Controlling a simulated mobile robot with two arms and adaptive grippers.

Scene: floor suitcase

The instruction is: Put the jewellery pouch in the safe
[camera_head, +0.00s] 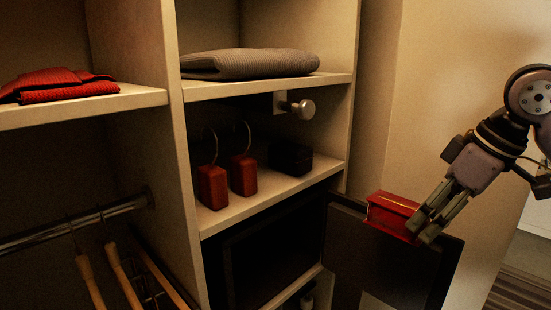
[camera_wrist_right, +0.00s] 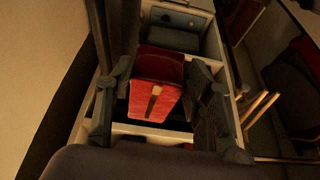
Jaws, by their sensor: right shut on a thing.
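The red jewellery pouch (camera_head: 391,213) has a thin gold strap. My right gripper (camera_head: 432,218) is shut on it and holds it in front of the upper part of the open dark safe door (camera_head: 378,262). In the right wrist view the pouch (camera_wrist_right: 157,88) sits between the two fingers of the right gripper (camera_wrist_right: 160,105). The dark safe (camera_head: 262,255) is in the lower compartment of the closet, to the left of the pouch. Its inside is too dark to make out. My left gripper is not in view.
Above the safe, a shelf (camera_head: 228,213) holds two red blocks with hooks (camera_head: 212,187) and a black box (camera_head: 290,158). A grey folded cloth (camera_head: 250,64) lies higher up. Wooden hangers (camera_head: 120,268) hang from a rail at lower left. Red folded cloth (camera_head: 62,84) lies at upper left.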

